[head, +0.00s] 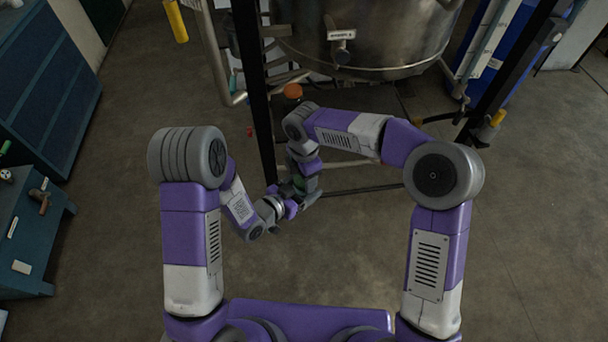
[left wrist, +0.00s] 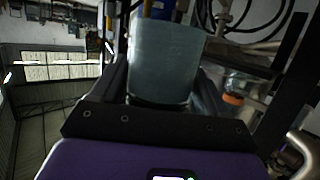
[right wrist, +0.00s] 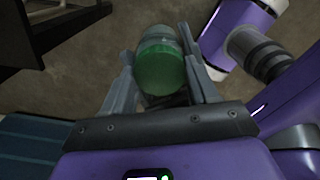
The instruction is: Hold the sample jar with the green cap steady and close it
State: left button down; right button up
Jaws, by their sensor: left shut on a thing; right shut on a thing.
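The sample jar (right wrist: 156,37) is a pale, greyish, see-through vessel, and its green cap (right wrist: 164,70) is at the near end in the right wrist view. The cap lies in line with the jar; I cannot tell how tightly it sits. My right gripper (right wrist: 158,50) is shut around the cap. In the left wrist view the jar body (left wrist: 165,60) fills the space between the fingers of my left gripper (left wrist: 163,75), which is shut on it. In the head view my right gripper (head: 303,180) and left gripper (head: 286,203) meet, mostly hiding the jar.
A large steel vessel (head: 385,30) on a dark frame stands ahead, with a post (head: 256,90) close beyond my grippers. An orange knob (head: 292,91) shows near it. A teal bench (head: 30,235) with small items is at left. The floor between is clear.

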jog(key=m, duration=0.5)
jog(key=shift+m, duration=0.4)
jog(key=o, duration=1.2)
jog(key=shift+c, duration=0.2)
jog(key=shift+r, duration=2.3)
jog(key=shift+c, duration=0.4)
